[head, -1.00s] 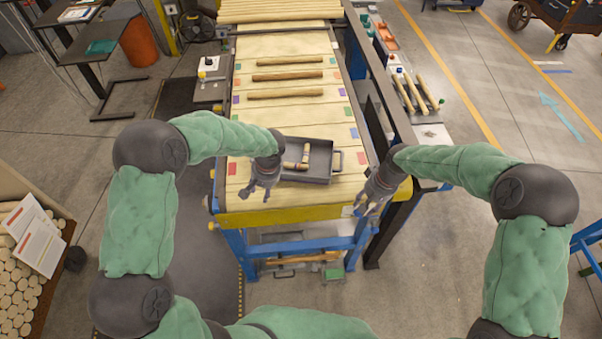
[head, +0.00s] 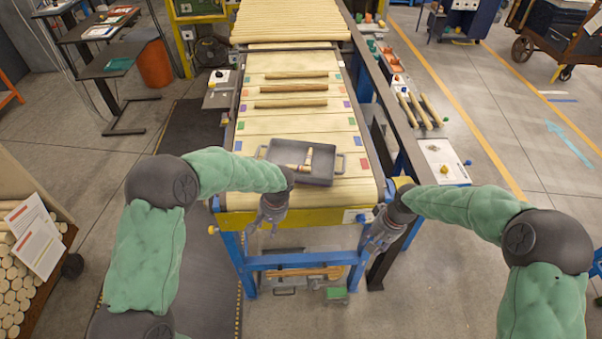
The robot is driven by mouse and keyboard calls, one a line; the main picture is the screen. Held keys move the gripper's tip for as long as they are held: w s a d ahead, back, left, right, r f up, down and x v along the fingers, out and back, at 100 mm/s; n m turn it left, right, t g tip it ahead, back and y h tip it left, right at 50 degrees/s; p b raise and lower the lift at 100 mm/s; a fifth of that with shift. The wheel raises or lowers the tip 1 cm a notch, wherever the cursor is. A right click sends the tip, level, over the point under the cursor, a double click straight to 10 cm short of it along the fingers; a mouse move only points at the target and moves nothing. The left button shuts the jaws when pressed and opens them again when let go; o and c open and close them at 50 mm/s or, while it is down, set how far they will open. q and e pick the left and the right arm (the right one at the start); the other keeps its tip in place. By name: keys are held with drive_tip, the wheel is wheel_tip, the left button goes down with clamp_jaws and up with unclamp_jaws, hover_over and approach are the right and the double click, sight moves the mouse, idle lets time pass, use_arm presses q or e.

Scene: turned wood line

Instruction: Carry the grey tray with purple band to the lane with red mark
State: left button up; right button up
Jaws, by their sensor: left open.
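A grey tray (head: 318,180) with side handles and a few short turned wood pieces (head: 308,158) in it sits on the near end of the pale lane table (head: 280,196). I cannot make out a purple band on it. A red mark (head: 364,163) lies just right of its right handle, level with the tray. My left gripper (head: 264,228) is open and empty at the table's front edge, nearer me than the tray and apart from it. My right gripper (head: 372,243) hangs off the front right corner, clear of the tray; its jaw opening is unclear.
Blue (head: 358,140), green (head: 352,120) and other coloured marks line the lane edges. Several wood rods (head: 290,89) lie across farther lanes. A dark rail (head: 395,130) runs along the right side. A crate of logs (head: 20,270) stands at left.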

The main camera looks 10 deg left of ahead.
use_arm(q)
drive_tip(key=shift+f+b, duration=0.3)
drive_tip(key=shift+f, duration=0.25)
use_arm(e)
wheel_tip(320, 180, up, 11)
drive_tip(key=d, duration=0.2)
drive_tip(key=shift+d, duration=0.2)
